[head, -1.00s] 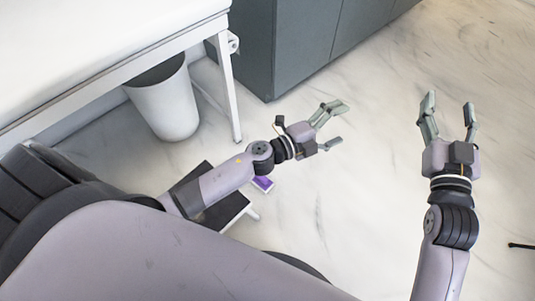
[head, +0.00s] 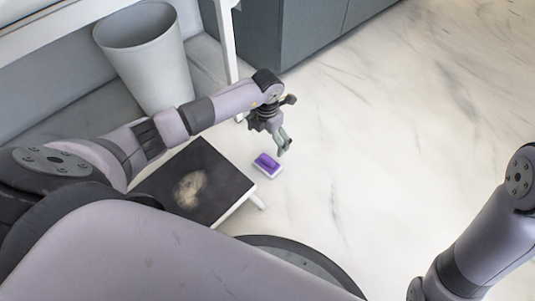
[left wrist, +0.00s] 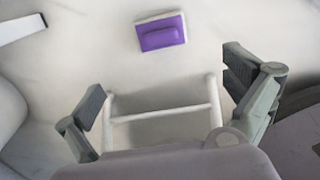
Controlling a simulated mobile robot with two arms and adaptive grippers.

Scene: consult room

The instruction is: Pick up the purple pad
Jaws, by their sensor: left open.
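The purple pad (head: 267,161) has a white base and lies on the pale floor just beside a low dark-topped stool. It also shows in the left wrist view (left wrist: 161,33), near the top centre, beyond the fingertips. My left gripper (head: 284,146) points down above the floor, close to the pad's far right side in the head view. In the left wrist view its two fingers (left wrist: 165,85) are spread wide with nothing between them but the white stool legs farther below. My right arm is at the right edge of the head view, and its gripper is out of frame.
The low stool (head: 216,167) has a pale worn patch on its dark top and white legs. A white bin (head: 150,60) stands behind my left arm, near a white table leg (head: 226,40) and a grey cabinet (head: 310,30). Floor to the right is clear.

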